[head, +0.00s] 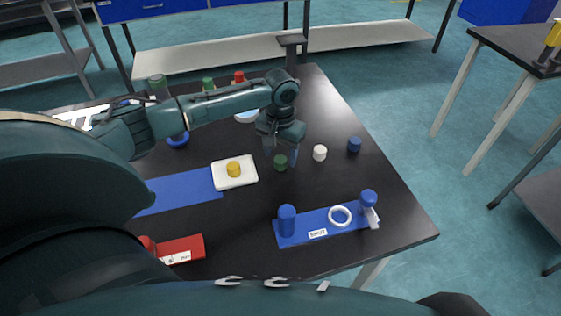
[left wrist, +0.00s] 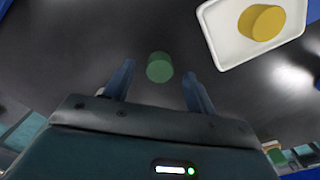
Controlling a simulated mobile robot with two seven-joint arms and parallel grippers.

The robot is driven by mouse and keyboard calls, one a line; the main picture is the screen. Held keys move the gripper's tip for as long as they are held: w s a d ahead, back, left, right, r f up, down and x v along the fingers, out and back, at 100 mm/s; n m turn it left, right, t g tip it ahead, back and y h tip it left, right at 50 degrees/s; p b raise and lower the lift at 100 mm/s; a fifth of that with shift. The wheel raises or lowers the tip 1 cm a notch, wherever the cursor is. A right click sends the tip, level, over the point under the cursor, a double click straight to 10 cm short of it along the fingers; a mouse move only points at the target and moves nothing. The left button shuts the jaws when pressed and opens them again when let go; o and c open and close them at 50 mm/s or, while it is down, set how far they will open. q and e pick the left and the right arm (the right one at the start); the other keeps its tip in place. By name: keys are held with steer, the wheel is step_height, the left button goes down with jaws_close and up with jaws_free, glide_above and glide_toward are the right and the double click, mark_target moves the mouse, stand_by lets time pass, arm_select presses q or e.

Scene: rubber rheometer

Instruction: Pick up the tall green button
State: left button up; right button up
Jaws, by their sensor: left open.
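A green cylindrical button (head: 280,162) stands on the black table, just below my left gripper (head: 282,155). The left gripper points down and is open, with its fingers on either side of the button in the head view. In the left wrist view the green button (left wrist: 159,67) shows between the two fingertips (left wrist: 158,76), with a gap on each side. Whether the fingers have come down around it is hard to tell. My right gripper is not in view.
A white button (head: 320,153) and a blue button (head: 354,145) stand to the right. A yellow button (head: 233,169) sits on a white tray (head: 249,181) to the left. A blue holder (head: 295,237) with a white ring (head: 340,216) lies in front. Green and red-topped items stand behind my arm.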

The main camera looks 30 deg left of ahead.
arm_select(q)
steer(key=shift+f, duration=0.7)
steer(key=shift+c, duration=0.4)
steer(key=c, duration=1)
